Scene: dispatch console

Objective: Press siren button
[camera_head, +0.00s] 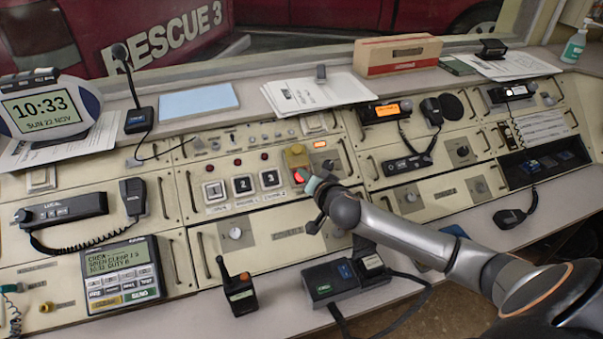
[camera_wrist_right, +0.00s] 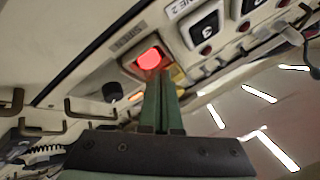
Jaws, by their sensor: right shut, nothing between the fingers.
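A glowing red button (camera_head: 299,175) sits at the lower edge of a yellow housing (camera_head: 296,155) in the middle of the console, right of the numbered switches. My left gripper is out of view.
A black handheld radio (camera_head: 238,293) and a grey desk unit (camera_head: 346,277) with a cable stand on the front ledge below my right arm. A clock (camera_head: 48,104) stands at the far left.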

